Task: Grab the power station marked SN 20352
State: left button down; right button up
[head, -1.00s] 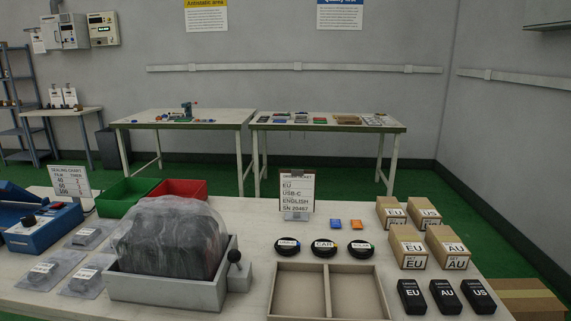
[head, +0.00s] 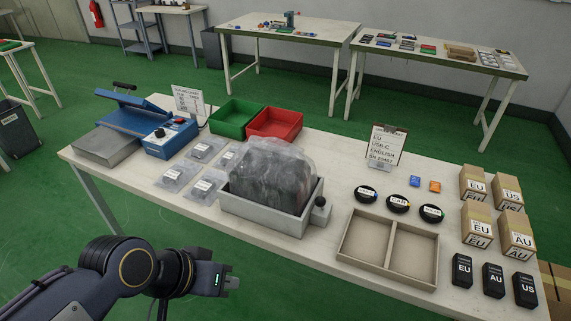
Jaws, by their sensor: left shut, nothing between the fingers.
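The grey bin (head: 262,222) holds a dark mass under clear plastic (head: 270,172). My left gripper (head: 234,284) is shut and empty, in front of the table's near edge, apart from everything on it. My right gripper is not in view.
A blue sealing machine (head: 168,140) stands at the left, with green (head: 238,118) and red (head: 274,124) trays behind. An order ticket (head: 385,147) stands at the back. A divided tray (head: 388,250), cable coils, cartons and black adapters fill the right side.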

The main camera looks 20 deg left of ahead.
aim_at(276, 173)
jog(key=j+z, duration=0.15)
jog(key=z, duration=0.7)
jog(key=j+z, duration=0.3)
jog(key=k+j+z, duration=0.15)
jog(key=j+z, duration=0.15)
jog(key=j, duration=0.2)
jog(key=k+j+z, duration=0.1)
jog(key=j+z, duration=0.15)
jog(key=k+j, duration=0.1)
jog(key=j, duration=0.25)
jog(key=k+j, duration=0.15)
jog(key=j, duration=0.2)
jog(key=k+j+z, duration=0.1)
jog(key=j, duration=0.25)
